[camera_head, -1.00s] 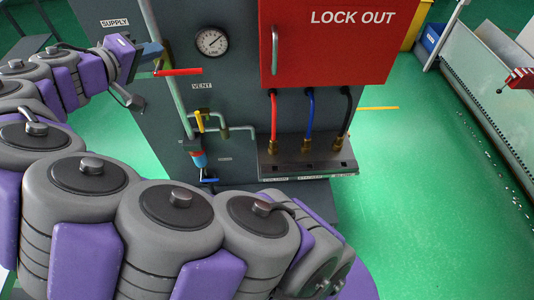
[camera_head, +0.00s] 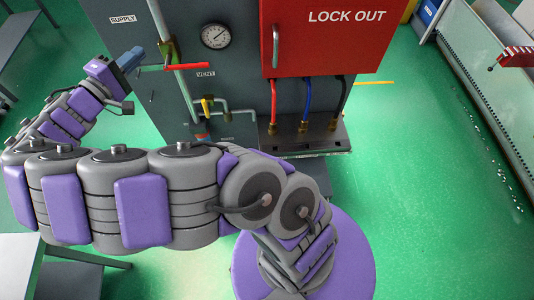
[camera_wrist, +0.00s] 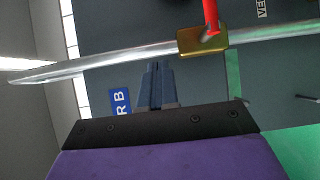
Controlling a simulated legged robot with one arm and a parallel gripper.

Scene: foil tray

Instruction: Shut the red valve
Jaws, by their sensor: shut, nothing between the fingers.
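The red valve handle (camera_head: 187,66) sits on the grey vertical pipe (camera_head: 158,22) below the SUPPLY label. It points right in the head view, about square to the pipe. In the wrist view, its red lever (camera_wrist: 211,14) rises from a brass valve body (camera_wrist: 203,40), square to the pipe (camera_wrist: 110,60). My gripper (camera_head: 132,58) is left of the pipe, apart from the handle. In the wrist view, its fingers (camera_wrist: 157,85) are shut and empty, just below the pipe and left of the brass body.
A pressure gauge (camera_head: 215,36) and a red LOCK OUT box (camera_head: 325,48) are on the panel right of the valve. A yellow valve handle (camera_head: 207,104) is below it. Red, blue and black hoses hang under the box. Green floor (camera_head: 430,200) is open at right.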

